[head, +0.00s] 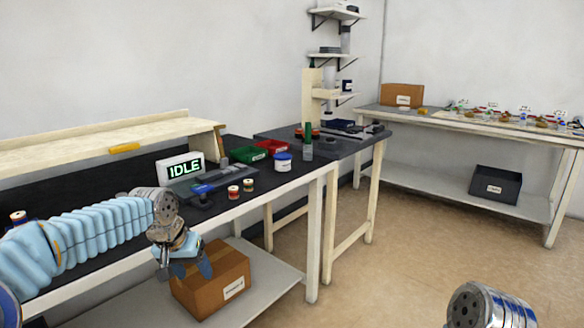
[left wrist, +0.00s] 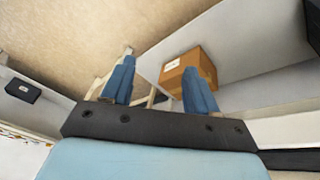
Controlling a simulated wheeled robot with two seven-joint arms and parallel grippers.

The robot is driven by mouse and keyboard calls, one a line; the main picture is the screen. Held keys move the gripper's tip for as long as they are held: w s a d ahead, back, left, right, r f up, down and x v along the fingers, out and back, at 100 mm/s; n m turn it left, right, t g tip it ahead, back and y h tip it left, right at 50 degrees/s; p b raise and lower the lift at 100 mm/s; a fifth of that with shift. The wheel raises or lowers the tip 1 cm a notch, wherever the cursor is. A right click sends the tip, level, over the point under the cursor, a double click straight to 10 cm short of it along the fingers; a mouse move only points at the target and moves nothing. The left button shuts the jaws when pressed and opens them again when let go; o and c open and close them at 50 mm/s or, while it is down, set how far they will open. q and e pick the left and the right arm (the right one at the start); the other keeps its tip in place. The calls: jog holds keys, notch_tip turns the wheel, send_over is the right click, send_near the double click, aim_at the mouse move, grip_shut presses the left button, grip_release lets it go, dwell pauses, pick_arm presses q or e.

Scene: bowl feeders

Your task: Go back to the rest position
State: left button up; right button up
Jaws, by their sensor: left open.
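My left gripper (head: 190,268) hangs in front of the near workbench (head: 255,193), below its top edge, with the fingers pointing down. In the left wrist view its two blue fingers (left wrist: 160,88) stand wide apart with nothing between them. My left arm comes in from the left in a light blue sleeve. At the bottom right of the head view a rounded metal part, seemingly of my right arm, shows; my right gripper is out of the picture.
A cardboard box (head: 212,281) stands on the lower shelf behind my left gripper. The bench top holds an IDLE display (head: 184,169), a green bin (head: 248,154), a red bin (head: 273,146) and small spools (head: 233,192). A far table (head: 470,126) stands right. The floor between is clear.

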pick_arm(q)
jog(key=s+d+f+g+h, duration=0.1)
jog(key=s+d+f, duration=0.2)
jog(key=f, duration=0.6)
jog(key=s+d+f+h, duration=0.1)
jog(key=s+d+f, duration=0.25)
jog(key=f, duration=0.65)
jog(key=s+d+f+g+h, duration=0.1)
jog(key=s+d+f, duration=0.15)
jog(key=f, duration=0.65)
jog(key=s+d+f+n, duration=0.1)
jog(key=s+f, duration=0.5)
jog(key=s, duration=0.3)
jog(key=s+d+f+n, duration=0.1)
jog(key=s+d+f, duration=0.1)
jog(key=s+f, duration=0.4)
jog(key=s, duration=0.3)
jog(key=shift+g, duration=0.4)
jog(key=shift+d+r, duration=0.1)
